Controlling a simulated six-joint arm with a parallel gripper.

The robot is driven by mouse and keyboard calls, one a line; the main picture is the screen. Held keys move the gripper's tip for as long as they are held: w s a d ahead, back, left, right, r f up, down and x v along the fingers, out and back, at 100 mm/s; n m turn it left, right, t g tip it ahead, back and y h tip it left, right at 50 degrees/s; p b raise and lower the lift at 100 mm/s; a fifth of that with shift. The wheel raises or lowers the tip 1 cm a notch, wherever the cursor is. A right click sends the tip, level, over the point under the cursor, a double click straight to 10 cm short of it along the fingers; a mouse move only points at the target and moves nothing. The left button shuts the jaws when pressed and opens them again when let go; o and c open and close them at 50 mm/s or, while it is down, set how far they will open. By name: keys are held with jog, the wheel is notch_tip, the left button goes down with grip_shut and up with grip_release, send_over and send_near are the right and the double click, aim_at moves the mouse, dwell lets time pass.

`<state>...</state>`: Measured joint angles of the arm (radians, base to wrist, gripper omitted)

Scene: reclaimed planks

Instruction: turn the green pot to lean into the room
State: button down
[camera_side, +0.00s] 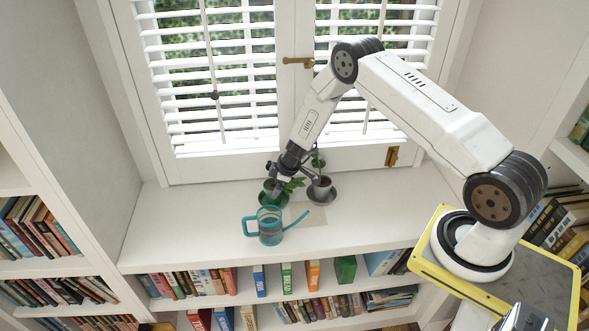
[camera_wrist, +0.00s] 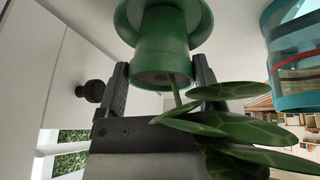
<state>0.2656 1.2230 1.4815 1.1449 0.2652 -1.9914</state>
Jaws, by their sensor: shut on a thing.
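The green pot (camera_side: 266,196) stands on the white sill in the side view, partly hidden by my gripper (camera_side: 275,186). The wrist view shows the pot (camera_wrist: 161,45) with its green saucer (camera_wrist: 203,18) at the top. One dark finger lies on each side of the pot, and my gripper (camera_wrist: 160,70) is shut on it. The plant's leaves (camera_side: 296,185) reach out to the right of the pot along the sill in the side view. In the wrist view the leaves (camera_wrist: 235,128) spread to the lower right, beside my gripper.
A teal watering can (camera_side: 270,229) stands close in front of the green pot, its spout pointing right. A grey pot (camera_side: 321,192) with a plant is close on the right. Shuttered windows (camera_side: 218,100) rise behind. The sill's left part is clear.

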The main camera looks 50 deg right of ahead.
grip_release()
jog(key=shift+r, duration=0.2)
jog(key=v, duration=0.7)
jog(key=shift+s+r, duration=0.15)
jog(key=shift+r, duration=0.05)
